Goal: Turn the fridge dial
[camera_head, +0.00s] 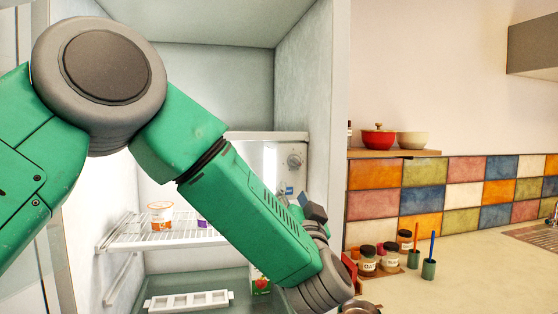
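The fridge dial (294,161) is a small grey round knob on a white panel (264,141) inside the open fridge. My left arm comes in from the left and crosses in front of the fridge, with its wrist at the lower middle. My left gripper (311,212) shows beyond the forearm, below the dial and apart from it in the picture. The forearm and wrist hide part of it, so whether its fingers are open or shut is unclear. My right gripper is not in view.
A white wire shelf (128,236) holds a small orange-and-white cup (160,216). A white tray (188,300) and a carton (260,281) are lower in the fridge. The fridge side wall (316,80) is close on the right. Jars (389,257) stand on the counter (465,275) beyond.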

